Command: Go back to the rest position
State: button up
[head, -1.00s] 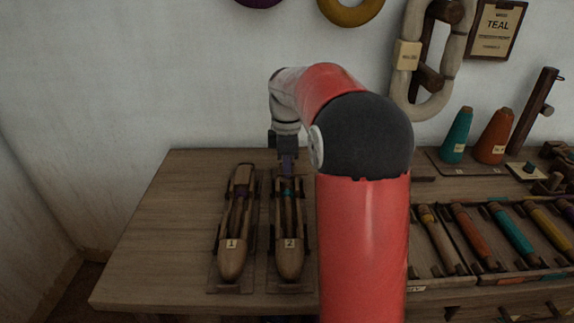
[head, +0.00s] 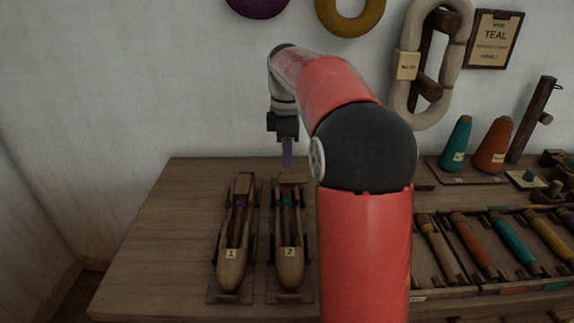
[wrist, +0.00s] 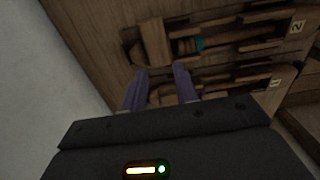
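My gripper (head: 287,152) hangs from my red arm above the far end of shuttle 2 (head: 289,262), fingers pointing down. In the wrist view its two purple fingers (wrist: 161,78) stand apart with nothing held between them, over the far ends of the shuttles. Shuttle 2 is a wooden boat shape with a teal piece (wrist: 199,44) inside it. Shuttle 1 (head: 231,265) lies to its left, with a purple piece inside. Both rest on dark stands on the wooden table (head: 160,245).
My arm hides the middle of the table. At right, a divided tray (head: 462,283) holds several coloured bobbins. Behind it stand a teal cone (head: 456,145) and an orange cone (head: 494,146). A pale skein (head: 409,98) and a TEAL sign (head: 495,40) hang on the wall. The table's left is clear.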

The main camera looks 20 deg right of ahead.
jog(key=shift+r, duration=0.5)
jog(key=s+a+m+t, duration=0.1)
jog(key=s+a+m, duration=0.2)
jog(key=s, duration=0.3)
jog(key=s+a+m+t, duration=0.1)
jog(key=s+a+m, duration=0.2)
jog(key=s, duration=0.4)
jog(key=s+a+m+t, duration=0.2)
jog(key=s+a+m, duration=0.1)
jog(key=s, duration=0.4)
jog(key=shift+s+a+f+m, duration=0.15)
jog(key=shift+a+f+m, duration=0.15)
jog(key=shift+f+m, duration=0.1)
jog(key=s+f+m, duration=0.1)
jog(key=s, duration=0.1)
jog(key=s+a+f+m+t, duration=0.1)
jog(key=s+f, duration=0.1)
jog(key=s+f+m, duration=0.1)
jog(key=s, duration=0.1)
jog(key=shift+a+f+m+t, duration=0.2)
jog(key=shift+m+t, duration=0.1)
jog(key=shift+s+f, duration=0.1)
jog(key=shift+f, duration=0.05)
